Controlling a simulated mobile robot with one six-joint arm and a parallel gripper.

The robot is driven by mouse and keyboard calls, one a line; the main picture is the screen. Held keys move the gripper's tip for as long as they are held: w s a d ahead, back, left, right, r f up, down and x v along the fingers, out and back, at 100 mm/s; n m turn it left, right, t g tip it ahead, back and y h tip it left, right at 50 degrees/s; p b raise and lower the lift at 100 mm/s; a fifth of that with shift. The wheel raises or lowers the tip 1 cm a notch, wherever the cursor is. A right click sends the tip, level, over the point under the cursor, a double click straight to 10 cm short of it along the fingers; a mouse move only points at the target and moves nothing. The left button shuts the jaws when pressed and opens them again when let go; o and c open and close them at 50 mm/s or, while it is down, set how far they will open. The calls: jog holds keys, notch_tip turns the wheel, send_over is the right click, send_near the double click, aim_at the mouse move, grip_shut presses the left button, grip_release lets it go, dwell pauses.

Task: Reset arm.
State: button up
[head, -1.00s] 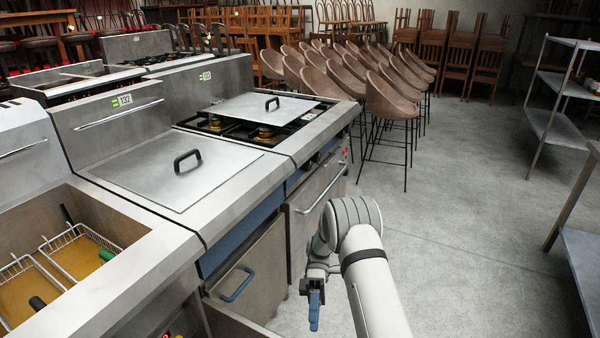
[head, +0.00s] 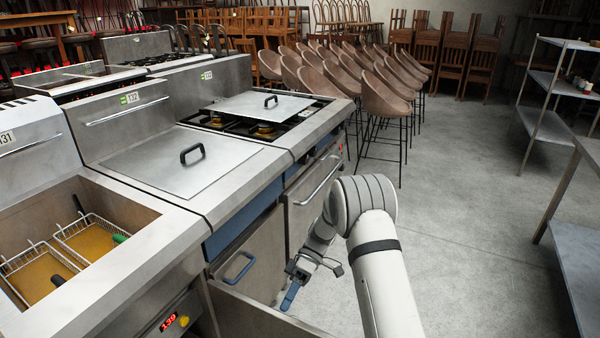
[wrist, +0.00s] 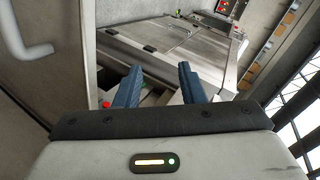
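My gripper (wrist: 156,88) shows in the wrist view with its two blue fingers apart and nothing between them. In the head view my gripper (head: 289,297) hangs low on the folded arm, in front of the steel cabinet fronts and above the floor. A blue door handle (head: 239,267) is to its left in the head view. The wrist view is strongly tilted and shows steel surfaces beyond the fingers.
A fryer with oil and wire baskets (head: 90,238) is at the left. A lidded unit (head: 170,160) and a burner range (head: 262,120) follow. A steel panel edge (head: 255,310) stands near my gripper. Brown stools (head: 385,97) and a shelf rack (head: 550,128) stand beyond open floor.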

jog(key=w+a+r+m+t+y+p, duration=0.2)
jog(key=w+a+r+m+t+y, duration=0.15)
jog(key=w+r+t, duration=1.05)
jog(key=d+r+m+t+h+p, duration=0.2)
jog(key=d+r+m+t+h, duration=0.5)
jog(key=d+r, duration=0.7)
jog(key=s+d+r+m+h+p, duration=0.1)
jog(key=s+d+r+m+h, duration=0.3)
jog(key=s+d, duration=0.55)
jog(key=s+a+f+g, duration=0.1)
jog(key=s+f+g, duration=0.1)
jog(key=s, duration=0.9)
jog(key=s+a+f+m+g+p, duration=0.1)
jog(key=s+g, duration=0.4)
jog(key=s, duration=0.7)
jog(key=shift+s+f+y+p, duration=0.3)
jog(key=shift+f+y, duration=0.15)
jog(key=shift+f, duration=0.35)
